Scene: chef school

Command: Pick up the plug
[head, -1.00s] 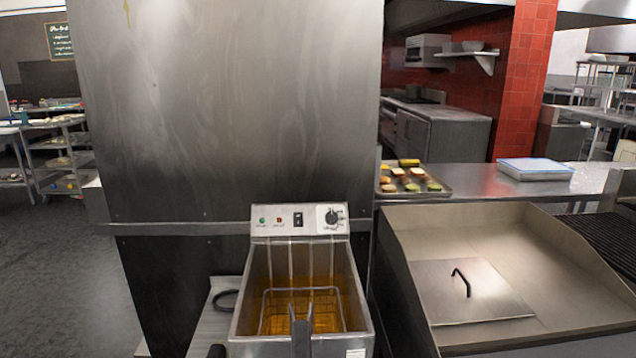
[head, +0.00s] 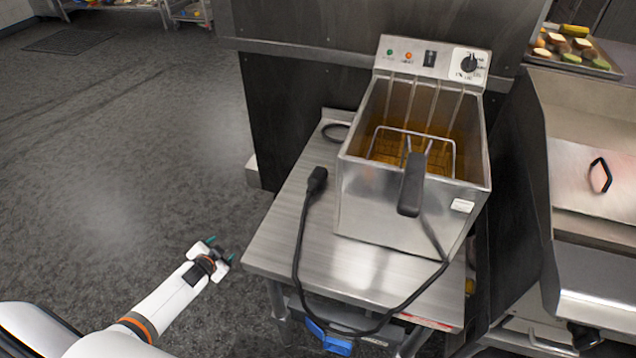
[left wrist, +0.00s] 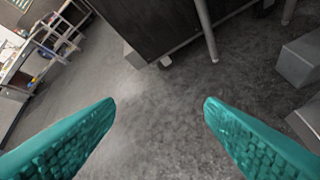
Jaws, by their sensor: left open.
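The black plug (head: 317,179) lies on the left part of the steel table (head: 262,247), beside the fryer. Its black cord runs toward the table's front, over the edge and back up to the fryer. My left gripper (head: 223,249) is left of the table, over the floor, apart from the plug. In the left wrist view, its two teal fingers (left wrist: 158,105) are spread wide with only floor between them, and the plug does not show there. My right gripper is in neither view.
The steel fryer (head: 385,205) with oil and a basket stands on the table, right of the plug. A griddle (head: 570,190) stands farther right. A dark cabinet wall (head: 285,110) rises behind the table. The floor (head: 130,190) at left is clear.

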